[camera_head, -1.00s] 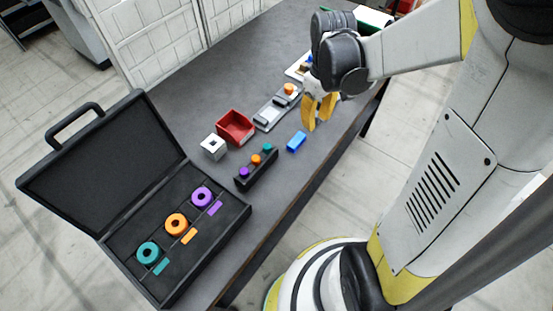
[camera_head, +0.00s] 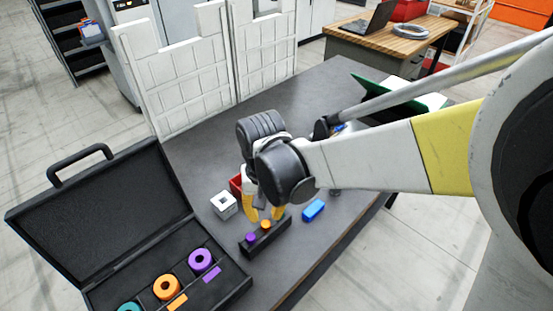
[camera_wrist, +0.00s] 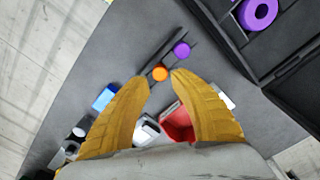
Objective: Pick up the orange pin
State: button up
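The orange pin (camera_head: 266,224) stands in the black block (camera_head: 253,246), beside the purple pin (camera_head: 250,238). In the wrist view, the orange pin (camera_wrist: 160,73) shows in the gap between my two yellow fingertips, with the purple pin (camera_wrist: 181,50) just beyond. My gripper (camera_head: 264,216) is open, pointing down over the block. Its fingers are on either side of the orange pin; I cannot tell how far above it they are. I do not see the teal pin; the gripper covers that end of the block.
An open black case (camera_head: 225,292) with coloured rings lies at left. A white block with a square hole (camera_head: 224,205) and a red bin (camera_head: 236,186), partly hidden, stand behind the gripper. A blue block (camera_head: 313,210) lies at right. A white panel wall (camera_head: 185,80) borders the table.

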aim_at(266, 224)
jog(key=f+b, duration=0.1)
jog(key=f, duration=0.2)
jog(key=f+b, duration=0.1)
jog(key=f, duration=0.2)
jog(key=shift+w, duration=0.2)
jog(key=shift+r, duration=0.15)
grip_shut()
